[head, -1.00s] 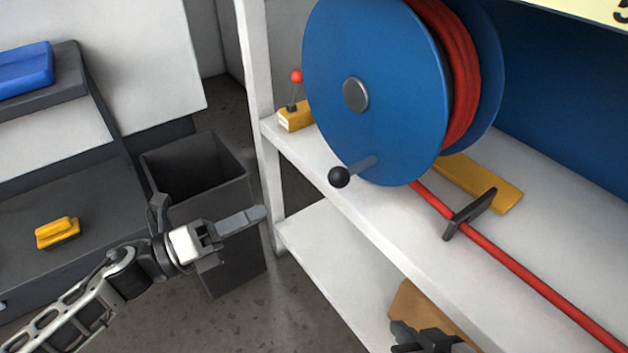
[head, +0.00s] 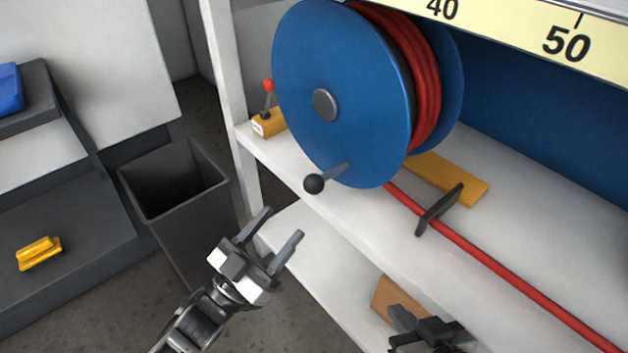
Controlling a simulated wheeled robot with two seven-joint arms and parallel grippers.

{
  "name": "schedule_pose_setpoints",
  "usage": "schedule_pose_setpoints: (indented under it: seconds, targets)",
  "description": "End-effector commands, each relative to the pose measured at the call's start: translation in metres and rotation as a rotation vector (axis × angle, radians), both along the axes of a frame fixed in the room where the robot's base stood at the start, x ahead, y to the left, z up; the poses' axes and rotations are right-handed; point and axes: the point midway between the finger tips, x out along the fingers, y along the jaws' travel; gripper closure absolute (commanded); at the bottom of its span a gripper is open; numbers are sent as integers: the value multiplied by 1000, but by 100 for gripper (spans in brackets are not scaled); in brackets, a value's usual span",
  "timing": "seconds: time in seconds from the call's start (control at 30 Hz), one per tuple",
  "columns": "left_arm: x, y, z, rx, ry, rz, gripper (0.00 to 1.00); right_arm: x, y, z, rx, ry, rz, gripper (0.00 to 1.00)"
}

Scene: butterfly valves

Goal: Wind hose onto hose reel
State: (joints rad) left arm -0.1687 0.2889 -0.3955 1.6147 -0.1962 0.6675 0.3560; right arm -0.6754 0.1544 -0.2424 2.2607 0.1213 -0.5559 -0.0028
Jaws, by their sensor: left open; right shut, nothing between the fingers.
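The blue hose reel (head: 345,125) stands on the white shelf, with red hose (head: 427,85) wound between its discs. Its crank handle with a black knob (head: 314,184) sticks out at the lower edge of the front disc. The loose red hose (head: 500,272) runs from under the reel to the lower right, passing a dark guide bracket (head: 440,208). My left gripper (head: 285,226) is open and empty, below and left of the knob, apart from it. My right gripper (head: 402,330) is at the bottom edge, shut and empty, partly cut off by the frame.
A yellow block with a red-knobbed lever (head: 268,119) sits on the shelf left of the reel. A dark bin (head: 185,220) stands on the floor at left. A yellow item (head: 39,254) lies on a dark surface. A brown box (head: 388,296) is on the lower shelf.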

Motion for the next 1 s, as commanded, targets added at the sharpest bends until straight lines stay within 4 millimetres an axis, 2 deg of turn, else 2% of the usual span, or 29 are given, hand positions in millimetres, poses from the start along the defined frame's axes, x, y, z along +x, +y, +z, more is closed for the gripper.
schedule_pose_setpoints:
  seconds: [0.3,0.5,0.93,0.97,1.0]
  targets:
    - [51,-39,28,0,-5,0,45,0,0,-2,1,5,-2,100]
    - [70,-55,37,3,-2,1,45,1,0,-3,0,6,0,100]
    - [77,-61,41,4,-2,1,45,3,1,-3,1,4,2,100]
    - [77,-61,41,4,-2,1,51,3,1,-3,1,4,2,100]
    - [77,-61,41,4,-2,1,62,3,1,-3,1,4,2,100]
